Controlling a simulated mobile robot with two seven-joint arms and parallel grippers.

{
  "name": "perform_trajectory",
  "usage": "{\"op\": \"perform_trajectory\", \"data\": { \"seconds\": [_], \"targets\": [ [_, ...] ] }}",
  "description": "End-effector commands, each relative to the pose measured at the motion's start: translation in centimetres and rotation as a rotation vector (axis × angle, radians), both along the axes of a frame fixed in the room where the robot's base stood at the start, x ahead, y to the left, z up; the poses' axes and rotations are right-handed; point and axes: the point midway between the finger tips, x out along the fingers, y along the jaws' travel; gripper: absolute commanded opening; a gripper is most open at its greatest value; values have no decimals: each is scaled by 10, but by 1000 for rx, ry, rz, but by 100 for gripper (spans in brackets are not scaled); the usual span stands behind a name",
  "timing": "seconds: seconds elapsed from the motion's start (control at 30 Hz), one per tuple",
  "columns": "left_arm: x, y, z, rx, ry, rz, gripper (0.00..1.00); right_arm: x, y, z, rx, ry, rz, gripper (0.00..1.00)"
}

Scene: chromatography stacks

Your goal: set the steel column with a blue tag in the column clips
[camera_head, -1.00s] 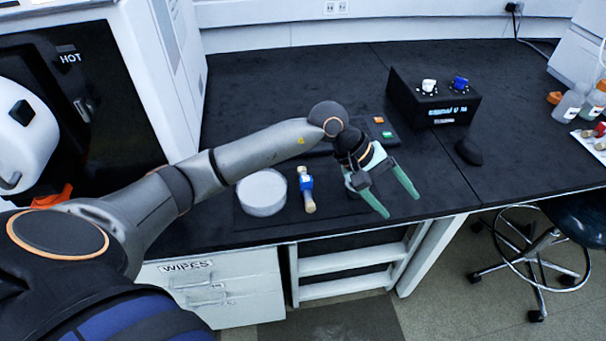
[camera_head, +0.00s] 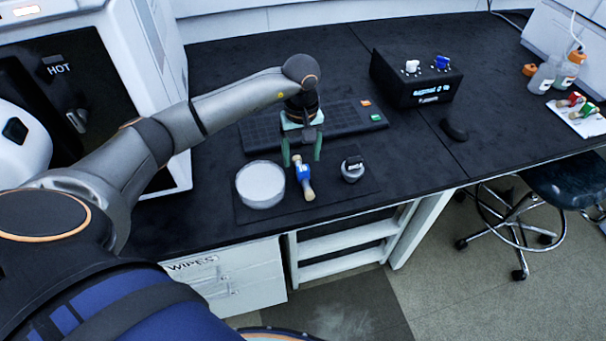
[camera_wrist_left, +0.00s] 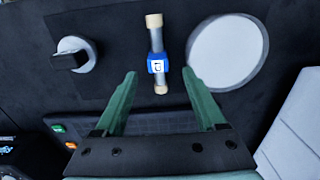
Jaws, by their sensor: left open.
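The steel column with a blue tag (camera_head: 304,173) lies on the dark mat on the bench, with tan ends. It also shows in the left wrist view (camera_wrist_left: 157,62), between and just beyond my fingertips. My left gripper (camera_head: 302,157) points down at the column's far end. Its green fingers are open, one to each side of the column's line, and hold nothing; they also show in the left wrist view (camera_wrist_left: 160,74). I cannot make out the column clips for certain. My right gripper is not in view.
A white round dish (camera_head: 261,184) lies left of the column; a grey round piece with a black top (camera_head: 352,169) stands right. A keyboard-like panel (camera_head: 340,116) lies behind. A black box (camera_head: 417,82) stands farther back. Red- and green-tagged columns lie on a white sheet (camera_head: 590,124).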

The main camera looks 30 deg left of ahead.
Motion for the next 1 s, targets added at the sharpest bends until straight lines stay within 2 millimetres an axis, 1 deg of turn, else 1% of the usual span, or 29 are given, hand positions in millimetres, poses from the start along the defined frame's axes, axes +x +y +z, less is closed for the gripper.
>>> {"op": "perform_trajectory", "data": {
  "seconds": [0.13, 0.3, 0.4, 0.5, 0.7, 1.0],
  "targets": [
    [-1, -2, -13, -3, 3, 0, 72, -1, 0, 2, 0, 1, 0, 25],
    [-1, -5, -39, -4, 3, 1, 72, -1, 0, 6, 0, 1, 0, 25],
    [0, -5, -50, -3, 1, 0, 72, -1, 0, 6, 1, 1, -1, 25],
    [0, -4, -54, -1, 0, -1, 72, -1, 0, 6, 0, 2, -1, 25],
    [0, -4, -55, -1, -2, -1, 72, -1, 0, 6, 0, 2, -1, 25],
    [0, -4, -54, -1, -2, 0, 39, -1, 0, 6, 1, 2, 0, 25]
  ]
}}
